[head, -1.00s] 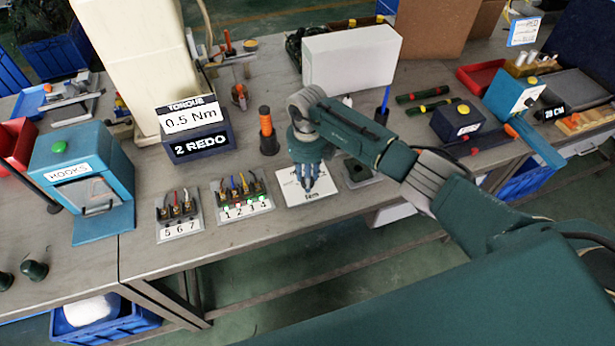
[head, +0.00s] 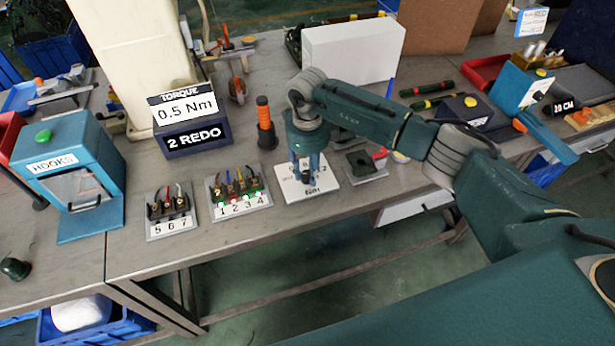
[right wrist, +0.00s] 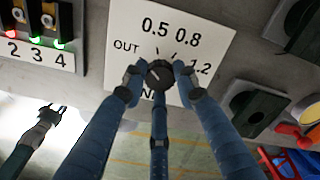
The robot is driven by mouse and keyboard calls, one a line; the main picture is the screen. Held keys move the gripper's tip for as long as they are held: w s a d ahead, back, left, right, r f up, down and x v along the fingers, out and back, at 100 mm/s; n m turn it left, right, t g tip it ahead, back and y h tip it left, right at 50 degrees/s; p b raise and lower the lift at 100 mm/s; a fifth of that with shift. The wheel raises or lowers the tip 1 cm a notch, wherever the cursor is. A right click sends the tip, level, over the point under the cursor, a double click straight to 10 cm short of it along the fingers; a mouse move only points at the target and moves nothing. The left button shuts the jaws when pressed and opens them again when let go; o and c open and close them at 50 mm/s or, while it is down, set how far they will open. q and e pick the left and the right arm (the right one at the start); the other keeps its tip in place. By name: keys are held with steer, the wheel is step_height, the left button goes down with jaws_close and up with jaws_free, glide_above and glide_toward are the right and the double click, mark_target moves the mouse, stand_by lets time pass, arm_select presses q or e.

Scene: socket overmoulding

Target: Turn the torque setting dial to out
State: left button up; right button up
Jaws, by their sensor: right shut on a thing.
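The torque setting dial (right wrist: 159,73) is a small black round knob on a white plate (right wrist: 207,50) marked OUT, 0.5, 0.8 and 1.2. The plate also shows in the head view (head: 325,180), flat on the bench. My right gripper (right wrist: 160,80) points down with its blue fingers shut around the dial. It hides part of the dial and of the Nm label. I cannot read the dial's setting surely. In the head view my right gripper (head: 308,178) stands over the plate. What looks like my left gripper (right wrist: 55,112) shows small at the lower left of the wrist view.
A terminal block (head: 240,212) numbered 1 to 4, with red and green lights, is left of the plate. A dark square fixture (head: 368,176) is right of it. Behind are an orange-handled tool (head: 264,112) and a display (head: 190,128) reading 0.5 Nm and 2 REDO.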

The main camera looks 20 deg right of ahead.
mark_target(307, 174)
steer(key=shift+w+r+n+b, duration=0.1)
steer(key=shift+n+b, duration=0.85)
steer(key=shift+n, duration=0.25)
steer(key=o, duration=1.1)
steer(key=shift+o, duration=0.2)
step_height(307, 174, up, 12)
